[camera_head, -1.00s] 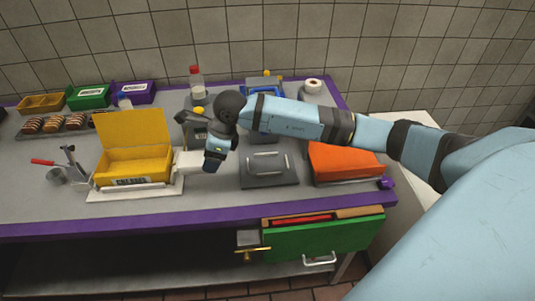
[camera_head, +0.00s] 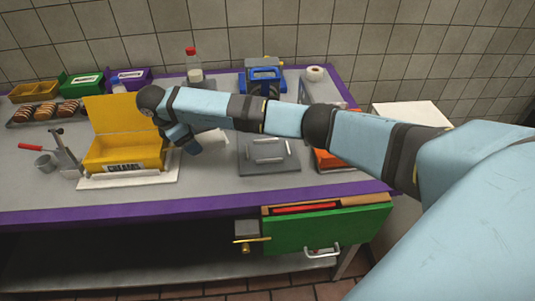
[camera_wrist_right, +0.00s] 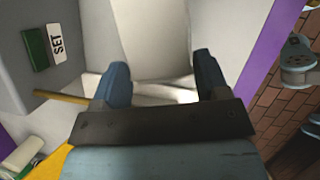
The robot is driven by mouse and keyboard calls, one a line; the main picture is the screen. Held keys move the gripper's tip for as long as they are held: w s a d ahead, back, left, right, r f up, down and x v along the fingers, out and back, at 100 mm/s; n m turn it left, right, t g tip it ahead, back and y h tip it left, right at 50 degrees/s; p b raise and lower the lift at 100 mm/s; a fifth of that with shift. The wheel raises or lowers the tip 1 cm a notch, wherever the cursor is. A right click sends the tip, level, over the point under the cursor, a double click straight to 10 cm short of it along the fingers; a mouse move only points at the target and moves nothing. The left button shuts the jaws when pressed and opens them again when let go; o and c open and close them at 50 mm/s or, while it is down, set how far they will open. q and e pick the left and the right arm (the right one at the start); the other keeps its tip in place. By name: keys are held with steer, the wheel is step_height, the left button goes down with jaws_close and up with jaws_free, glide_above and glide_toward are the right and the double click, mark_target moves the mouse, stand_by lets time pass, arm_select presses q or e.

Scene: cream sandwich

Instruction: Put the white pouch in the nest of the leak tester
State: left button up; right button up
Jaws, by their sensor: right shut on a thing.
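The white pouch (camera_head: 212,139) shows just right of my right gripper (camera_head: 193,147), above the grey worktop in the head view. In the right wrist view the pale pouch (camera_wrist_right: 150,40) spreads out beyond and between the two blue fingers of the right gripper (camera_wrist_right: 163,80), which is shut on it. A grey plate with raised metal bars (camera_head: 268,166) lies to the right of the pouch in the head view. A grey device with a "SET" label (camera_wrist_right: 58,43) stands at the left of the wrist view; my arm mostly hides it in the head view. My left gripper is out of view.
A yellow open-lidded box (camera_head: 125,155) stands left of the gripper. An orange object (camera_head: 335,160) lies right of the plate, partly behind my arm. A blue machine (camera_head: 263,78) and a red-capped bottle (camera_head: 194,70) stand at the back. A green drawer (camera_head: 328,229) sticks out in front.

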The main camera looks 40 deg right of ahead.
steer(key=m, duration=0.1)
steer(key=m+g, duration=0.1)
steer(key=m, duration=0.1)
steer(key=shift+w+a+f, duration=0.1)
steer(key=shift+w+f, duration=0.25)
steer(key=shift+w, duration=0.05)
steer(key=shift+s+d+m, duration=0.1)
steer(key=shift+d+m, duration=0.15)
steer(key=shift+m, duration=0.05)
steer(key=p, duration=0.2)
glide_above(259, 154)
steer(key=w+a, duration=0.1)
steer(key=shift+w+a, duration=0.1)
steer(key=shift+w, duration=0.1)
step_height(259, 154, down, 4)
steer(key=shift+r, duration=0.25)
steer(key=o, duration=1)
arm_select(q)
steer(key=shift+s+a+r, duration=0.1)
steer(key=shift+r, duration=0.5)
